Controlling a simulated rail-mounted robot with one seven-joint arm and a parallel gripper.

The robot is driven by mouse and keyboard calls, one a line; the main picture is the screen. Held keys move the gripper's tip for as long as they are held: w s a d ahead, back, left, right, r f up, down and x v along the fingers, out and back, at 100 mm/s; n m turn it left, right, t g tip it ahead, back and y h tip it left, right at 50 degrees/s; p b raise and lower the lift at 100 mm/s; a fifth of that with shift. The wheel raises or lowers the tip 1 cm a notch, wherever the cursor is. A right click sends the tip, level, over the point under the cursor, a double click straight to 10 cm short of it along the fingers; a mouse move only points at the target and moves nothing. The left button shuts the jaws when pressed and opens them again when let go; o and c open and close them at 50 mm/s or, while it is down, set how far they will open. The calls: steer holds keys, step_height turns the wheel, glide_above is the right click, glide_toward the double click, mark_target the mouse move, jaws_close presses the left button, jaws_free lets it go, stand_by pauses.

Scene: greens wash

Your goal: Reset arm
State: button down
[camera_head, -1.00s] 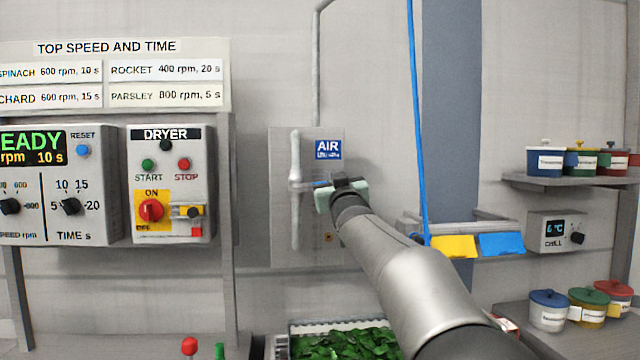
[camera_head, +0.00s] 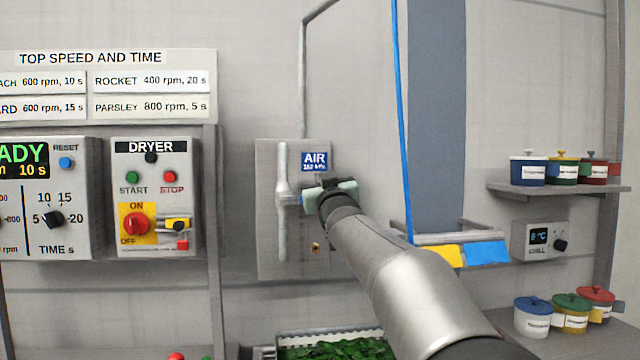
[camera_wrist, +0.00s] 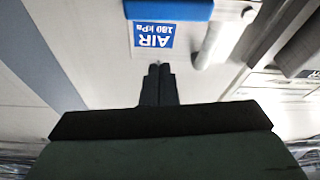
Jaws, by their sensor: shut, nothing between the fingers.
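My arm reaches from the lower right of the head view toward the grey AIR panel (camera_head: 268,250). My gripper (camera_head: 308,192) is in front of the panel, below the blue AIR label (camera_head: 315,161). In the wrist view my gripper's two dark fingers (camera_wrist: 158,70) are together with nothing between them. The AIR label (camera_wrist: 154,34) shows upside down just beyond the fingertips and reads 180 kPa. A blue part (camera_wrist: 168,9) sits beyond the label, apart from the fingers. In the head view the fingertips are partly hidden by my gripper's body.
The dryer box (camera_head: 154,190) with its red switch is to the left. A tray of greens (camera_head: 340,348) lies below my arm. Lidded pots (camera_head: 528,171) stand on a shelf at right, above a chill unit (camera_head: 546,241). A blue hose (camera_head: 402,120) hangs behind my arm.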

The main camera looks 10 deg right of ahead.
steer(key=s+a+f+m+g+p, duration=0.1)
steer(key=s+f+g+p, duration=0.2)
steer(key=s+f+g, duration=0.6)
steer(key=s+a+f+g+p, duration=0.25)
steer(key=s+f, duration=0.85)
steer(key=f, duration=0.6)
steer(key=s+f+g+p, duration=0.1)
steer(key=s+f+g, duration=0.2)
steer(key=s, duration=0.5)
steer(key=s+f+g+p, duration=0.1)
steer(key=s+f+g, duration=0.2)
steer(key=s+f, duration=0.3)
steer(key=s+a+f+g+p, duration=0.1)
steer(key=s+f+g, duration=0.3)
steer(key=s, duration=0.7)
steer(key=shift+f+m+p, duration=0.3)
steer(key=shift+p, duration=0.2)
